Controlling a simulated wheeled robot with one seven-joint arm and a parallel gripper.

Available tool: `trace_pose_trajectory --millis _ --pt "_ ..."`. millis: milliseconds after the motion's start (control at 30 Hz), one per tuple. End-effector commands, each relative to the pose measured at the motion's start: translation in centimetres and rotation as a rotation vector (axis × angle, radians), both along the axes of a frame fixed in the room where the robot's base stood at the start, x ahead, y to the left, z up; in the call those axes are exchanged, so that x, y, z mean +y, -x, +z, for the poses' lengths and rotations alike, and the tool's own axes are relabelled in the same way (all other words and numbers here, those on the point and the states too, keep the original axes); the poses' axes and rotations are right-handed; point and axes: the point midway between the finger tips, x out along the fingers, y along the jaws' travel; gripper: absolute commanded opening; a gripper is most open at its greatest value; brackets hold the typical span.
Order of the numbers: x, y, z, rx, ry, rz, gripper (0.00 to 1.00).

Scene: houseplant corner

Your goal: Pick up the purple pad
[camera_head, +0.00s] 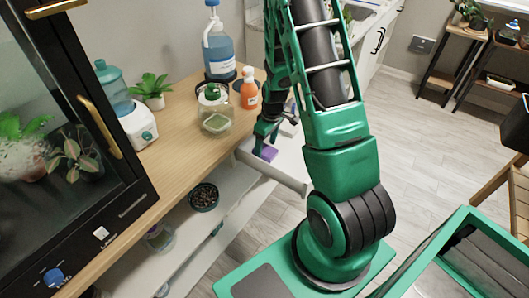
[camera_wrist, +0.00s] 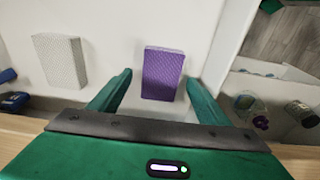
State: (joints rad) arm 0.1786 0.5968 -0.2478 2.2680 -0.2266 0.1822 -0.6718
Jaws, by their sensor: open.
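The purple pad (camera_wrist: 163,74) lies flat in a white drawer (camera_wrist: 120,20), between my two open fingers in the wrist view. A small gap shows on each side of it, and no finger visibly touches it. In the head view the purple pad (camera_head: 268,153) shows just beside my fingertips, partly hidden by them. My gripper (camera_wrist: 160,92) is open and empty, pointing down into the drawer. It also shows in the head view (camera_head: 262,143), close over the pad.
A white textured pad (camera_wrist: 60,60) lies left of the purple one. The drawer's front wall (camera_head: 272,170) stands close to my gripper. Above, the wooden counter (camera_head: 178,130) holds an orange bottle (camera_head: 249,93), a lidded jar (camera_head: 214,112) and a blue bottle (camera_head: 219,55).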

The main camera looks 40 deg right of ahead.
Motion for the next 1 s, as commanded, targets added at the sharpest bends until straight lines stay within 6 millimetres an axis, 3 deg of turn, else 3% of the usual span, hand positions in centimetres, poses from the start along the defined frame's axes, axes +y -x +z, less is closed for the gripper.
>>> trace_pose_trajectory --millis 367,533,1000 --pt "0.06 -0.10 -0.83 0.000 0.000 0.000 0.68" --pt "0.06 -0.10 -0.82 0.000 0.000 0.000 0.27" --pt "0.07 -0.15 -0.22 -0.001 0.001 0.001 0.26"
